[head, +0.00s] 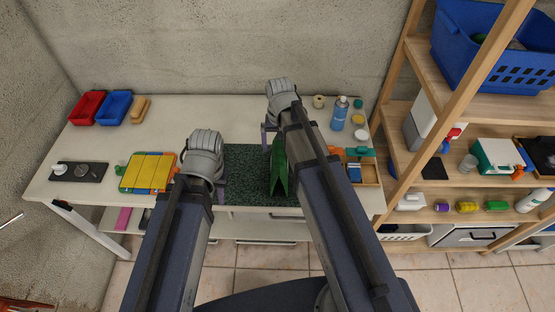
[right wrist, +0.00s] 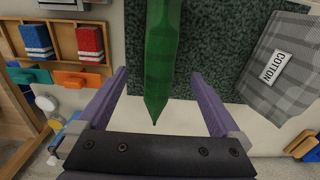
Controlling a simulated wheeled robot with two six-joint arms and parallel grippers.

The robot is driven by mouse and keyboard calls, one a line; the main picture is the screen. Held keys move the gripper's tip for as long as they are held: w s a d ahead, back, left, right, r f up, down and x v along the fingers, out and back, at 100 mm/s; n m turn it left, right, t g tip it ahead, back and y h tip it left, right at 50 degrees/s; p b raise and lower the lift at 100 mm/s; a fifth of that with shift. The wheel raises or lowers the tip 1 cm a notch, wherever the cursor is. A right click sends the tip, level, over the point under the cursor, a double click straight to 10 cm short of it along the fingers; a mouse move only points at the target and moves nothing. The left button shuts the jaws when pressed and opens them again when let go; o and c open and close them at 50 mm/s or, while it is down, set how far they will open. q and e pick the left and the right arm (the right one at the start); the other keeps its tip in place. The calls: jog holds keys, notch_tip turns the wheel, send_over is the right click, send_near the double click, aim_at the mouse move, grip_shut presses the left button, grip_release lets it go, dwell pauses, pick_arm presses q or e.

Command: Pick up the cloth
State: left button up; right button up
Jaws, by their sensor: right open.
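The green cloth (head: 279,170) stands as a folded, tent-like ridge on the dark speckled mat (head: 243,160). In the right wrist view the green cloth (right wrist: 160,50) runs down between the fingers and ends in a point. My right gripper (right wrist: 160,76) is open, one purple finger on each side of the cloth, with gaps to both. In the head view my right gripper (head: 268,138) is over the far part of the mat and partly hides the cloth. My left gripper (head: 200,185) is at the mat's left edge, its jaws mostly hidden.
A wooden tray (head: 371,172), a blue spray can (head: 339,114) and jars are at the right. A striped board (head: 148,172) and red and blue bins (head: 115,108) are at the left.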

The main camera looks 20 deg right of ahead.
notch_tip(320, 180, down, 2)
jog(key=shift+w+d+f+b, duration=0.1)
jog(key=shift+f+b, duration=0.15)
jog(key=shift+b, duration=0.75)
notch_tip(320, 180, down, 5)
jog(key=b, duration=0.5)
jog(key=shift+w+f, duration=0.1)
jog(key=shift+c, duration=0.2)
jog(key=c, duration=1.4)
jog(key=shift+r, duration=0.2)
jog(key=shift+c, duration=0.2)
